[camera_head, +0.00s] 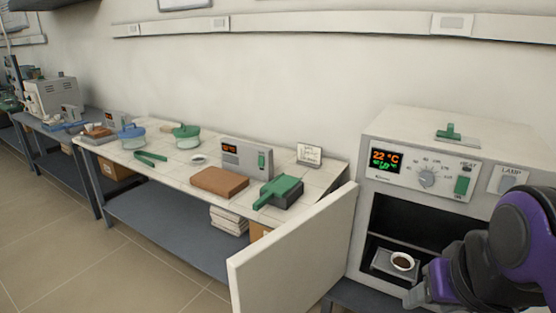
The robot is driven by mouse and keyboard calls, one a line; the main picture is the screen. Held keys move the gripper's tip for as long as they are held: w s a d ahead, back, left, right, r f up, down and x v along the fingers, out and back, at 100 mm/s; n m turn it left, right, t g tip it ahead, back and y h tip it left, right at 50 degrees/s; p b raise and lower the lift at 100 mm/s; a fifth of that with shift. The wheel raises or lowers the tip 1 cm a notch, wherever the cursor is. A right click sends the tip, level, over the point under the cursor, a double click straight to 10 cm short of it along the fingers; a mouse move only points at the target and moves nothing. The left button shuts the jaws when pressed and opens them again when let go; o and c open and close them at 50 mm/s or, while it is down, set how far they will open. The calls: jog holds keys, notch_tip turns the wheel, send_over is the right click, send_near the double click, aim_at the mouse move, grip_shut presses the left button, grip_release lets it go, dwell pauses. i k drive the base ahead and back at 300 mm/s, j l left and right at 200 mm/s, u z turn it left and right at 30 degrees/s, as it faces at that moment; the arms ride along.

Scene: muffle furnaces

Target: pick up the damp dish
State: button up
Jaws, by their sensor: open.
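A small white dish (402,261) with dark brown contents sits upright on a grey slab (381,262) inside the open furnace (375,218) at the right. Another small pale dish (198,160) stands on the tiled bench; I cannot tell what it holds. My gripper (414,296) is at the lower right, just in front of the furnace opening, below and slightly right of the dark-filled dish. It is open and apart from the dish, and my purple and black arm hides part of it.
The furnace door (290,248) stands wide open to the left, an upright obstacle. The furnace display (384,160) reads 22 °C.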

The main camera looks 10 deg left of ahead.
aim_at(199, 159)
jog(key=u, duration=1.1)
jog(key=i+j+u, duration=0.2)
jog(key=u, duration=0.2)
jog(key=i+j+u, duration=0.15)
jog(key=u, duration=0.25)
jog(key=i+u, duration=0.4)
jog(key=i+j, duration=0.1)
jog(key=i, duration=1.05)
jog(key=i+z, duration=0.3)
jog(key=i, duration=0.8)
jog(key=i+z, duration=0.25)
jog(key=i, duration=0.3)
jog(key=i+j+z, duration=0.2)
jog(key=i, duration=0.3)
jog(key=i+z, duration=0.2)
jog(key=z, duration=0.15)
jog(key=i+z, duration=0.2)
jog(key=z, duration=0.15)
jog(key=i+j+z, duration=0.15)
jog(key=z, duration=0.2)
